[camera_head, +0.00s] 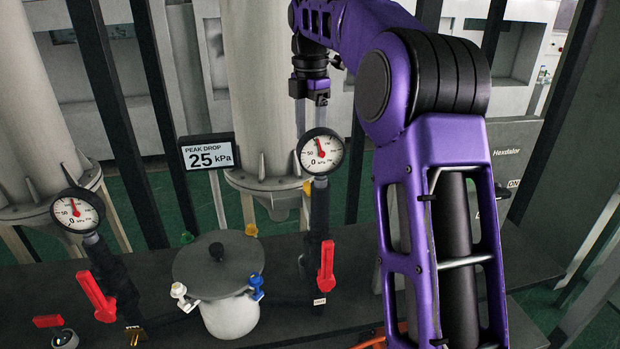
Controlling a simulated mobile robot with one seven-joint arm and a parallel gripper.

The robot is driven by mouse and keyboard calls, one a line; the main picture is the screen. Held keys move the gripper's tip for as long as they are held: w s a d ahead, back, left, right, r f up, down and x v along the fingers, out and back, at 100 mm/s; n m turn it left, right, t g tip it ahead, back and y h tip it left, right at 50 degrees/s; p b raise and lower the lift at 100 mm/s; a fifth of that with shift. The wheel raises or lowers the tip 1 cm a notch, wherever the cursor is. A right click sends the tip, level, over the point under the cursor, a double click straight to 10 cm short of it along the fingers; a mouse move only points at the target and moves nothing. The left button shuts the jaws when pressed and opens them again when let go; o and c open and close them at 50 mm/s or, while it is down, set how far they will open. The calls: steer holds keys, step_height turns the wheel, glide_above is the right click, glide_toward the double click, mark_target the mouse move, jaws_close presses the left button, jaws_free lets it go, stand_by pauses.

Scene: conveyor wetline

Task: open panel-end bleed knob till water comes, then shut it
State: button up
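My gripper (309,97) hangs at the end of my purple arm, above and behind the right gauge (320,151). I cannot tell which part is the panel-end bleed knob. Small coloured knobs surround the grey lidded pot (230,316): a white one (179,291) at front left, a blue one (256,284) at front right, a green one (187,237) and a yellow one (251,229) behind. Another yellow piece (307,187) shows beside the right gauge's stem. No water is visible.
A display (209,152) reads peak drop 25 kPa. Large pale columns (262,80) and dark posts crowd the back. A grey panel (508,155) stands at right behind my arm.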

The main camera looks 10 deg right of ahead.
mark_target(310, 183)
step_height(310, 183, down, 11)
steer(key=shift+f, duration=0.2)
jaws_close()
stand_by(0.5)
